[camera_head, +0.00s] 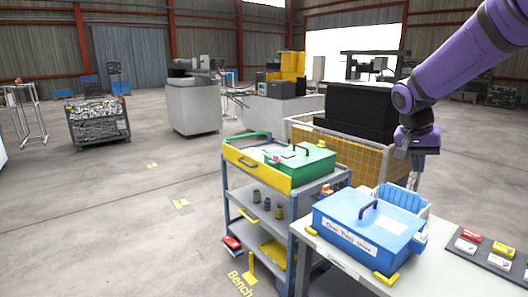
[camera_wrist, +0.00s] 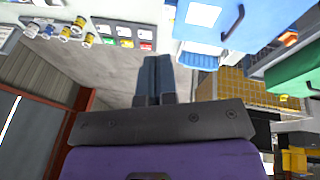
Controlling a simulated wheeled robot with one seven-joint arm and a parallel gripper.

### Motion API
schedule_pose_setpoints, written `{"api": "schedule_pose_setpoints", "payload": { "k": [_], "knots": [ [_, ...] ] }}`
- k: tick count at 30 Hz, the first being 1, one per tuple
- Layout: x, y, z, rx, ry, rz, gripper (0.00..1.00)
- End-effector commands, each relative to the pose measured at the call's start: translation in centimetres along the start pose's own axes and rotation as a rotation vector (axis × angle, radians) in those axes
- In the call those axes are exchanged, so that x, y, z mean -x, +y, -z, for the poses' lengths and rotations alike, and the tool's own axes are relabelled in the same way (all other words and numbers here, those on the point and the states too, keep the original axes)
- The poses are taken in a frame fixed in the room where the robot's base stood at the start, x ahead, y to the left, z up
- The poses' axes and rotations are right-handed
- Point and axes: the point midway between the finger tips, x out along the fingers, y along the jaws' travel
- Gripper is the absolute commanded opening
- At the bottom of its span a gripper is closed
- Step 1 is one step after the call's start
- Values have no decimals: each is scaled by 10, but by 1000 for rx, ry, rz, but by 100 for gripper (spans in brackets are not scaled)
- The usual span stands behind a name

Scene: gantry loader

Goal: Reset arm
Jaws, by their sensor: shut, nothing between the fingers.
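My purple arm reaches in from the upper right in the head view. My gripper (camera_head: 417,160) hangs at its end, above and behind the blue lidded box (camera_head: 368,226) on the white table, apart from everything. In the wrist view the two fingers of my gripper (camera_wrist: 155,62) lie side by side, shut, with nothing visible between them. The blue box also shows at the top of the wrist view (camera_wrist: 240,25).
A shelf cart (camera_head: 289,222) with a green lidded box (camera_head: 300,158) stands left of the white table (camera_head: 445,268). A yellow-panelled crate with a black block (camera_head: 345,115) is behind.

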Motion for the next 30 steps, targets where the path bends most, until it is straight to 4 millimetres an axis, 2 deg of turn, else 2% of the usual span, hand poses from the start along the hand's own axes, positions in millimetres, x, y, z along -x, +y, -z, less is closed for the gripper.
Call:
{"api": "schedule_pose_setpoints", "payload": {
  "k": [1,6,15,24,30],
  "knots": [
    [14,9,-12,21,6,28,0],
    [46,33,-51,109,25,110,0],
    [85,74,-126,271,87,244,0],
    [100,108,-204,435,181,358,0],
    [99,122,-243,522,241,408,0]
  ]
}}
